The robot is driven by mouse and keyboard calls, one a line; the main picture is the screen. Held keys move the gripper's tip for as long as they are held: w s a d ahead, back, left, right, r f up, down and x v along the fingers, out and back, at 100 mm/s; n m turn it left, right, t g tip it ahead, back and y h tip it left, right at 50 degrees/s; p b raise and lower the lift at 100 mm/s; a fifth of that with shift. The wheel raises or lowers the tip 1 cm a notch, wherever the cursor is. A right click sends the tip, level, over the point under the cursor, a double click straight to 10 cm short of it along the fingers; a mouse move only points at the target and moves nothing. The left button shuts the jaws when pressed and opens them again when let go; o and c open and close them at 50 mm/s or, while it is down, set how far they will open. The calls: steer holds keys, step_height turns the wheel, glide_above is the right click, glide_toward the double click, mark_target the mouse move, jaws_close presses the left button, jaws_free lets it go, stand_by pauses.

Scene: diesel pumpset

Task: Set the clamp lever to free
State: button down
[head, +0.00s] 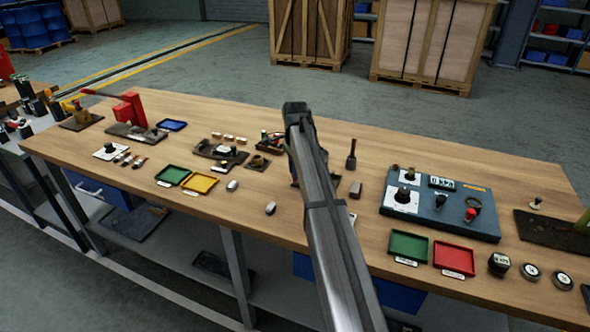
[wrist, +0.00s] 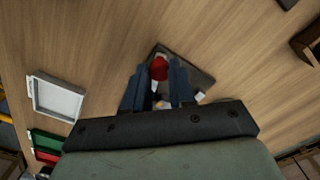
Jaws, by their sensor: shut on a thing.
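In the wrist view, a red knob (wrist: 159,69), which looks like the handle of the clamp lever, stands over a dark square plate (wrist: 196,75) on the wooden bench. My gripper (wrist: 160,75) is shut on it, with one blue-grey finger on each side. The lever's lower part and its markings are mostly hidden by the fingers and the gripper body, so its setting cannot be read. In the head view, my arm hides the gripper's fingertips and the lever.
In the head view, a blue panel (head: 440,222) with knobs stands right of my arm, and a dark upright tool (head: 351,155) is close to it. Green (head: 408,246) and red (head: 454,259) trays lie in front. A small assembly (head: 270,140) sits just left of my arm.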

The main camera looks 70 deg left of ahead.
steer(key=c, duration=0.9)
jaws_free()
steer(key=shift+c, duration=0.2)
steer(key=shift+r, duration=0.15)
step_height(320, 180, up, 14)
steer(key=shift+f, duration=0.2)
